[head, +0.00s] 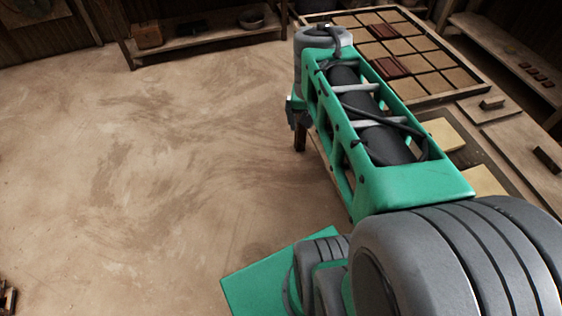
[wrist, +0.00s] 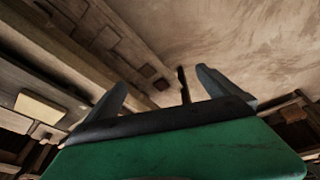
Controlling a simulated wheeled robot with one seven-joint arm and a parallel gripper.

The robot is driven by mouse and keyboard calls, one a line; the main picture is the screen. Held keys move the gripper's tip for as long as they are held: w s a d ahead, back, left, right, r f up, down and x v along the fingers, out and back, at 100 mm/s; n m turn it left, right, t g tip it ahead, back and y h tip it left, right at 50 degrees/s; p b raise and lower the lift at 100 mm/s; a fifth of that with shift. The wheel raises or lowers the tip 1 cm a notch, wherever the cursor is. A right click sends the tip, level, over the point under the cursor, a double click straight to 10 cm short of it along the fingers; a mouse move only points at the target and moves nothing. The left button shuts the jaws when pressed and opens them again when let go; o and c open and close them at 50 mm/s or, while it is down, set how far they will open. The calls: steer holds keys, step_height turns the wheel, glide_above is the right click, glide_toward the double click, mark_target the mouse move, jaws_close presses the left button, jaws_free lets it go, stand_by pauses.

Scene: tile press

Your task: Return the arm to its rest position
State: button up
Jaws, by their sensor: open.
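My green arm (head: 410,190) reaches from the lower right of the head view up toward the table, with a grey joint at its far end. My gripper (wrist: 162,80) shows in the wrist view with its two grey fingers spread apart and nothing between them. In the head view the gripper is mostly hidden behind the arm; a small dark part at the arm's left side may belong to it.
A gridded wooden tray (head: 462,78) with tan and dark red tiles lies on the table beyond the arm. Pale tiles (head: 443,134) lie right of the arm. Shelves (head: 205,45) stand along the back wall. The floor (head: 150,170) at left is clear.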

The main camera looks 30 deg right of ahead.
steer(key=s+a+f+n+y, duration=0.1)
steer(key=s+a+f+n, duration=0.2)
steer(key=a, duration=0.5)
steer(key=a+f+n+y, duration=0.1)
steer(key=a+f+n, duration=0.3)
steer(key=a, duration=0.4)
step_height(320, 180, up, 15)
steer(key=w+t+p, duration=0.1)
steer(key=p, duration=1.1)
steer(key=shift+w, duration=0.2)
steer(key=shift+a+f, duration=0.1)
